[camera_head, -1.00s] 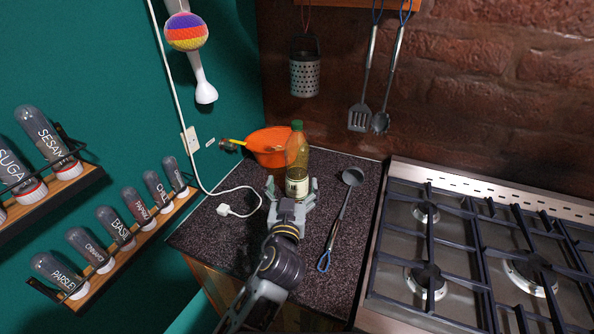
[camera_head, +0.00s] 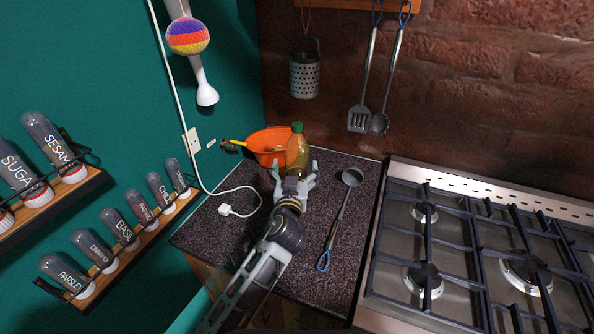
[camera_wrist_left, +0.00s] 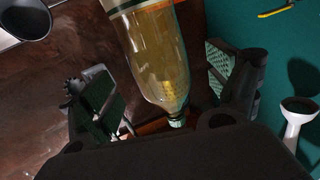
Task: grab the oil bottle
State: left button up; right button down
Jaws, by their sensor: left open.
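The oil bottle (camera_head: 297,153) is clear with yellow oil and a green cap, and stands upright on the dark counter (camera_head: 325,221) in the head view. My left gripper (camera_head: 293,172) is open at it, with one finger on each side of the bottle and hiding its lower part. In the left wrist view the bottle (camera_wrist_left: 157,60) appears cap downward between the open fingers of my left gripper (camera_wrist_left: 170,98). Gaps show beside the bottle there. My right gripper is not in view.
An orange bowl (camera_head: 266,141) sits just behind and left of the bottle. A ladle (camera_head: 341,215) lies to the right, before the gas stove (camera_head: 440,240). A white cable plug (camera_head: 226,210) lies left of the gripper. Spice jars line the left wall.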

aim_at(296, 164)
pick_arm(q)
jog(key=shift+w, duration=0.1)
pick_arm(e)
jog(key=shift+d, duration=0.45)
pick_arm(q)
jog(key=shift+w+d+r+p, duration=0.1)
jog(key=shift+w+p, duration=0.25)
jog(key=shift+w, duration=0.4)
jog(key=shift+w+d+p, duration=0.15)
jog(key=shift+w+p, duration=0.2)
jog(key=shift+w, duration=1.45)
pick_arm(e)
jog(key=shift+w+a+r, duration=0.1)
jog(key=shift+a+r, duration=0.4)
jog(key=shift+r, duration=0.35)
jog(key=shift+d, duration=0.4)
